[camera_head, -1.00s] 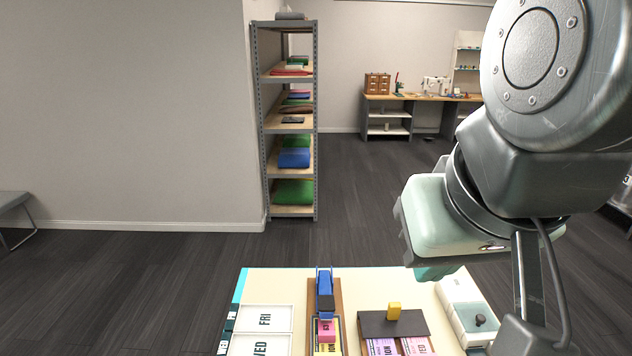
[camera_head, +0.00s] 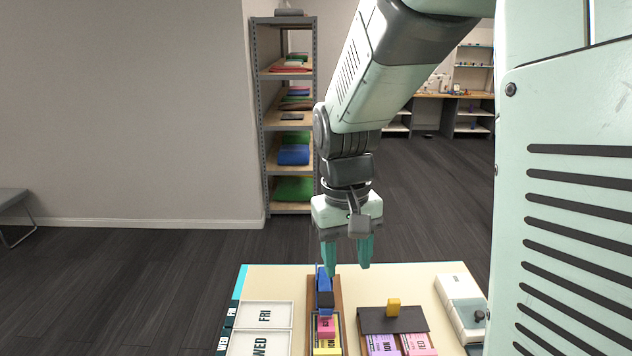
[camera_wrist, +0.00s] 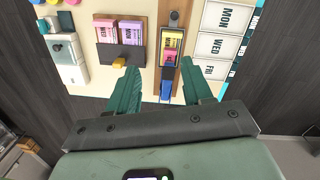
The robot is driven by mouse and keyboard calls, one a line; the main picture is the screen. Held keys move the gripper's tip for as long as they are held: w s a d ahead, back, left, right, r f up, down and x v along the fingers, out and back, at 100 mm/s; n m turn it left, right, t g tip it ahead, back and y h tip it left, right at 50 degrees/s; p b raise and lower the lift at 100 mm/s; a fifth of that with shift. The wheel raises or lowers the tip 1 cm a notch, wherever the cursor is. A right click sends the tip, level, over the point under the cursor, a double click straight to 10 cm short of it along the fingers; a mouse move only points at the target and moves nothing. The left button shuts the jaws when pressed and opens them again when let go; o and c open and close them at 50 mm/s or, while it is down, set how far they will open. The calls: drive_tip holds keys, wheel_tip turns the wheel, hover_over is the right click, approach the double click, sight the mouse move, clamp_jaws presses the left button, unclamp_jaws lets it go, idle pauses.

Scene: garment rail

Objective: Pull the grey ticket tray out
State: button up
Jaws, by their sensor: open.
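The grey ticket tray (camera_head: 408,321) is dark grey with a yellow knob (camera_head: 393,307) on top. It sits at the right of the middle of the table and holds purple and pink tickets (camera_head: 383,344). My gripper (camera_head: 347,269) points down above the table's far edge, left of the knob and apart from it. Its teal fingers are open and empty. In the wrist view, the tray (camera_wrist: 110,55) and its knob (camera_wrist: 119,62) lie left of my open gripper (camera_wrist: 158,70).
A wooden holder (camera_head: 338,292) with a blue device (camera_head: 324,290), pink block and yellow ticket stands left of the tray. White day trays (camera_head: 264,315) lie farther left. A white box (camera_head: 459,290) with a dark knob stands right. The cream table (camera_head: 430,275) has bare strips between them.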

drive_tip(key=w+a+f+n+g+h, duration=0.1)
drive_tip(key=a+f+g, duration=0.1)
drive_tip(key=f, duration=0.7)
drive_tip(key=w+a+f+g, duration=0.1)
drive_tip(key=a+f+g, duration=0.1)
drive_tip(key=f, duration=0.6)
drive_tip(key=x, duration=1.1)
drive_tip(key=shift+w+a+f, duration=0.1)
drive_tip(key=shift+w+f, duration=0.05)
drive_tip(key=shift+f, duration=0.2)
drive_tip(key=shift+c, duration=0.3)
clamp_jaws()
